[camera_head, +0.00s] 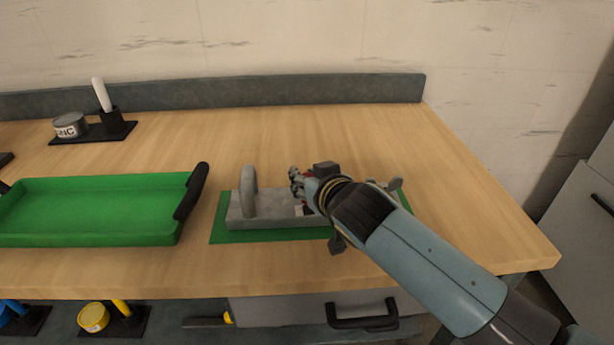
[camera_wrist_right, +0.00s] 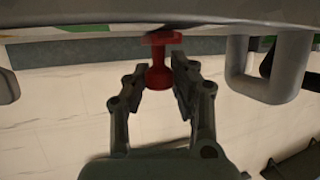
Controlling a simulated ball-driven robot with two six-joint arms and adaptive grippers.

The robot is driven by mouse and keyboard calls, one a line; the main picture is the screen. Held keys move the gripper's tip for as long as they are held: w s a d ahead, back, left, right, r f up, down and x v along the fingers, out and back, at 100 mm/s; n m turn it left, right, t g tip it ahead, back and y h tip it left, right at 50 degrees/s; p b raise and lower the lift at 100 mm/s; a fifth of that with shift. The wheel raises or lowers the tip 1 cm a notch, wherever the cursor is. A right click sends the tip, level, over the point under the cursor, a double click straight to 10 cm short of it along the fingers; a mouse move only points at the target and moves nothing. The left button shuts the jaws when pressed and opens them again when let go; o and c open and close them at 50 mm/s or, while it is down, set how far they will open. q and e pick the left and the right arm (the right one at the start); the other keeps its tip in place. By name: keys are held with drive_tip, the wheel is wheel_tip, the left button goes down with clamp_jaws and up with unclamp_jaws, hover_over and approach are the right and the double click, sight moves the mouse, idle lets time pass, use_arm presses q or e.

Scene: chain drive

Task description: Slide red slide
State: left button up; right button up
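The red slide's knob (camera_wrist_right: 160,72) shows in the right wrist view between the two fingers of my right gripper (camera_wrist_right: 160,66). The fingers stand on both sides of the knob and appear open; I cannot tell whether either one touches it. In the head view my right gripper (camera_head: 300,186) is over the grey fixture (camera_head: 270,217), which sits on a green mat (camera_head: 228,236). Only a small bit of red shows at the gripper there; my gripper and arm hide the rest of the slide and the fixture's right part. My left gripper is not in view.
A green tray (camera_head: 90,238) with a black handle (camera_head: 191,191) lies left of the fixture. A can (camera_head: 70,125) and a white-handled tool (camera_head: 101,95) stand at the back left. The wooden counter behind the fixture is clear. A drawer handle (camera_head: 362,318) is below the front edge.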

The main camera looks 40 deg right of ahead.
clamp_jaws()
drive_tip(key=s+d, duration=0.1)
drive_tip(key=d, duration=0.1)
drive_tip(key=s+d, duration=0.1)
drive_tip(key=d, duration=0.1)
drive_tip(key=s+d, duration=0.1)
drive_tip(key=d, duration=0.1)
drive_tip(key=shift+s, duration=0.35)
drive_tip(key=o, duration=0.7)
unclamp_jaws()
drive_tip(key=shift+c, duration=0.2)
drive_tip(key=v, duration=1.2)
